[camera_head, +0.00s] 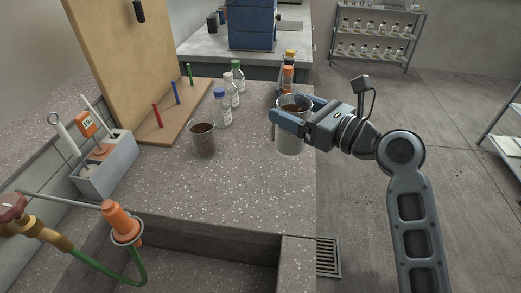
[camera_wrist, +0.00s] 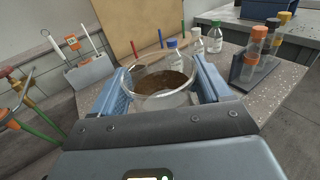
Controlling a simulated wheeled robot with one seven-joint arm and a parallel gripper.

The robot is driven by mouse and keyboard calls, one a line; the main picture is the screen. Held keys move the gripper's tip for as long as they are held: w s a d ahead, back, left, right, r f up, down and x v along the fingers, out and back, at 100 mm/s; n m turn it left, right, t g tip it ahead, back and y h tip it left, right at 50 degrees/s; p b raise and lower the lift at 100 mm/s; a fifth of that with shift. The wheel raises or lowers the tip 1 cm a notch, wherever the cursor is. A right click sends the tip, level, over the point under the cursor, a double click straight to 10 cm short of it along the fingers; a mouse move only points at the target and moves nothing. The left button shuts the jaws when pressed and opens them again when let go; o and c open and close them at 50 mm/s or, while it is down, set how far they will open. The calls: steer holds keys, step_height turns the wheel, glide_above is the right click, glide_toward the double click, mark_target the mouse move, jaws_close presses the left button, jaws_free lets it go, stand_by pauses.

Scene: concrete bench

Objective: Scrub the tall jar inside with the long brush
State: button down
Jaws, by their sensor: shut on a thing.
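The tall clear jar (camera_head: 290,143) has brown matter inside and is upright near the bench's right edge. My gripper (camera_head: 282,105) is shut on it near the rim, one finger on each side. In the wrist view the open jar (camera_wrist: 163,101) is between the blue fingers (camera_wrist: 161,76). I cannot tell whether its base touches the bench. A grey caddy (camera_head: 117,172) at the left holds several long-handled tools, including a ring-ended one (camera_head: 55,119) and a thin white one (camera_head: 94,106). Their lower ends are partly hidden, so I cannot tell which is the long brush.
A shorter glass (camera_head: 202,142) with brown matter stands mid-bench. Capped bottles (camera_head: 222,110) and an orange-capped tube rack (camera_wrist: 252,72) stand behind. A pegboard (camera_head: 132,65) rises at the back left. The sink (camera_head: 200,240) and orange nozzle (camera_head: 122,222) are in front.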

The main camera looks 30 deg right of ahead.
steer(key=w+a+f+b, duration=0.1)
steer(key=a+f, duration=0.5)
steer(key=f, duration=0.2)
steer(key=shift+a, duration=0.25)
steer(key=shift+b, duration=0.3)
jaws_free()
steer(key=shift+f, duration=0.15)
steer(key=v, duration=1.2)
